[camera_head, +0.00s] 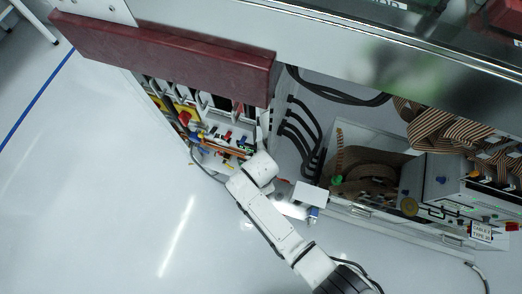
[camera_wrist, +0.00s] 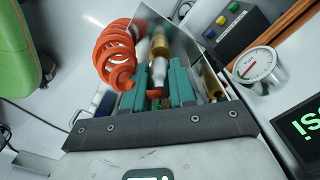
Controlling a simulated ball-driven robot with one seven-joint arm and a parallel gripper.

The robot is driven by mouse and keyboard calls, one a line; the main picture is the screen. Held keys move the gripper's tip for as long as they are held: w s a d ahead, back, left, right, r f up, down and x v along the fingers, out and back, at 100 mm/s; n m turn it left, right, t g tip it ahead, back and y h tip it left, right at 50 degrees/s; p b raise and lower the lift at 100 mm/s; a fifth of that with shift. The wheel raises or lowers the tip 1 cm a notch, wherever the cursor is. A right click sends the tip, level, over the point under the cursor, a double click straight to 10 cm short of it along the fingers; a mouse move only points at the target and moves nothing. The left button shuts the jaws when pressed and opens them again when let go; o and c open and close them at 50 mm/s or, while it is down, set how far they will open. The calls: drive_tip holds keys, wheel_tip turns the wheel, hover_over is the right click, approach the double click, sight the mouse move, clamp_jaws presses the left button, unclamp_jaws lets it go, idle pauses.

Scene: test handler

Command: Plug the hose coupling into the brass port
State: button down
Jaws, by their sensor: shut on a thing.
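In the wrist view my gripper (camera_wrist: 159,78) has two teal fingers, closed on the silver hose coupling (camera_wrist: 161,73). An orange-red part shows lower between the fingers. The orange coiled hose (camera_wrist: 115,52) arches up to the left of the fingers. The brass port (camera_wrist: 158,44) lies straight ahead of the coupling, roughly in line with it. Coupling and brass appear to meet, but I cannot tell whether they touch or how deep one sits in the other. In the head view my gripper reaches into the open cabinet bay, and its fingertips and the coupling are not clear.
A round pressure gauge (camera_wrist: 258,68) and a box with coloured buttons (camera_wrist: 232,20) stand to the right in the wrist view. A lit display (camera_wrist: 303,128) is at the lower right. In the head view a dark red padded bar (camera_head: 165,55) overhangs the bay.

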drive_tip(key=shift+f+b, duration=1.1)
drive_tip(key=shift+f, duration=0.25)
idle(0.6)
drive_tip(key=c, duration=0.8)
unclamp_jaws()
drive_tip(key=shift+c, duration=0.2)
drive_tip(key=shift+r, duration=0.1)
wheel_tip(320, 180, up, 11)
drive_tip(key=p, duration=0.3)
drive_tip(key=shift+f, duration=0.2)
